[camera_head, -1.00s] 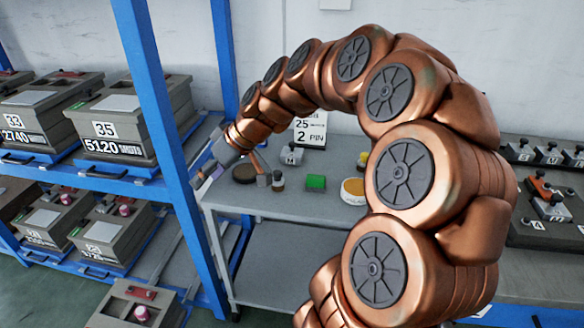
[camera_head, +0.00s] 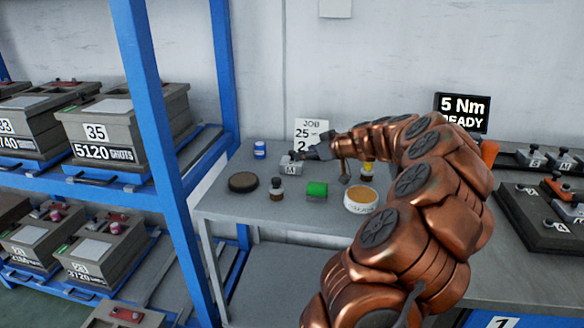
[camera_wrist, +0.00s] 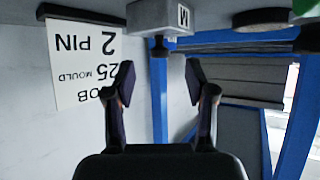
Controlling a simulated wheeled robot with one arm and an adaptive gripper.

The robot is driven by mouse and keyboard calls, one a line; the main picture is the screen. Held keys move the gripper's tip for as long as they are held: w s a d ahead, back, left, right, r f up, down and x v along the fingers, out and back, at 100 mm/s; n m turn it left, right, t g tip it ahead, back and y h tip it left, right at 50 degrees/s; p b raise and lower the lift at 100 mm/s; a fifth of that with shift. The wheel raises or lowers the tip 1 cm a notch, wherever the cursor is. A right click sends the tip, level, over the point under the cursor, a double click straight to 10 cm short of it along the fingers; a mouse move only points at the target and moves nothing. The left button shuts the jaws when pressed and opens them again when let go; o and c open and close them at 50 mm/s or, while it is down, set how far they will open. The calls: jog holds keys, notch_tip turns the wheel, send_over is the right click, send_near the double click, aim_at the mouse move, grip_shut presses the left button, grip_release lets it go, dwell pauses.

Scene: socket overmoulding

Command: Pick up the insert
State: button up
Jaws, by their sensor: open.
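A small grey block marked M (camera_head: 290,166), which looks like the insert, sits on the grey table near the job card. My gripper (camera_head: 312,152) is just to the right of this block in the head view, close to its upper side. In the wrist view, the block (camera_wrist: 180,15) shows upside down at the top edge, partly cut off. A knob (camera_wrist: 158,46) on it points toward the gap between my fingers. My gripper (camera_wrist: 159,75) is open there, with nothing between its fingers.
A green block (camera_head: 316,188), a dark round pad (camera_head: 243,182), a small bottle (camera_head: 276,187), a blue-banded jar (camera_head: 259,149) and a round dish (camera_head: 360,201) stand around. The job card (camera_head: 312,128) stands behind. A blue rack post (camera_head: 150,100) rises at left. Black trays (camera_head: 545,222) are at right.

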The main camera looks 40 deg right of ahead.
aim_at(292, 162)
jog(key=shift+r+x, duration=0.1)
jog(key=shift+x, duration=1.3)
jog(key=shift+r+x, duration=0.15)
jog(key=shift+x, duration=1.2)
jog(key=shift+w+d, duration=0.1)
jog(key=shift+w, duration=0.05)
grip_shut()
